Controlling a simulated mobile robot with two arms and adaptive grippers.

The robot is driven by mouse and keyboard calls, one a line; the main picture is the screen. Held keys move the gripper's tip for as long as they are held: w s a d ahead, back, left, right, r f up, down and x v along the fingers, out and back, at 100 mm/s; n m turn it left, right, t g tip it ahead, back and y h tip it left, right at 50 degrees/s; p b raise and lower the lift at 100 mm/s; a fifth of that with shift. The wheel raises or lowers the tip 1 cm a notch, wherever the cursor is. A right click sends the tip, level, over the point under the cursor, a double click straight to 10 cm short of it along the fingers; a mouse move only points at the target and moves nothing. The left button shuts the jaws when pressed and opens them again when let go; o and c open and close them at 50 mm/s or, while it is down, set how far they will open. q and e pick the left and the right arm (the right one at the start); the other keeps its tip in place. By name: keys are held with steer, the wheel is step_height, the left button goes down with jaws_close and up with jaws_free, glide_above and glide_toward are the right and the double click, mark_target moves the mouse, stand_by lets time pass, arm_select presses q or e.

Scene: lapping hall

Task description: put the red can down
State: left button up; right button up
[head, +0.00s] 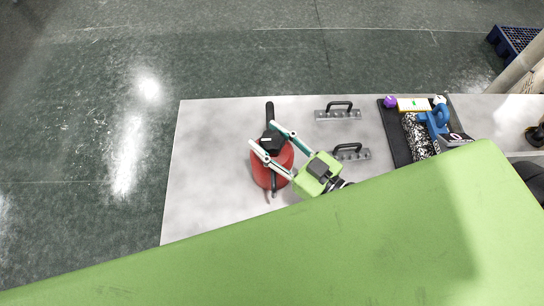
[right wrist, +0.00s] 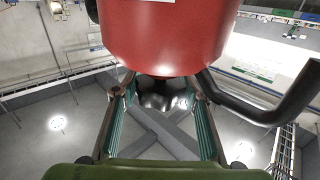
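The red can (head: 262,171), with a black top and a dark bar sticking out past its far side, shows over the left part of the grey table (head: 205,170). I cannot tell whether its base touches the table. My right gripper (head: 262,133) reaches in from the right with its two fingers apart, one on each side of the black top. In the right wrist view the red can (right wrist: 165,35) fills the upper middle. My left gripper is out of view.
Two dark handles on grey plates (head: 338,114) (head: 350,154) lie right of the can. A dark tray (head: 392,137) farther right holds a purple ball (head: 390,102), a blue object (head: 437,121) and a speckled cylinder (head: 416,137). The table's left end is clear.

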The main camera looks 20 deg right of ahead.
jaws_close()
steer(key=shift+r, duration=0.15)
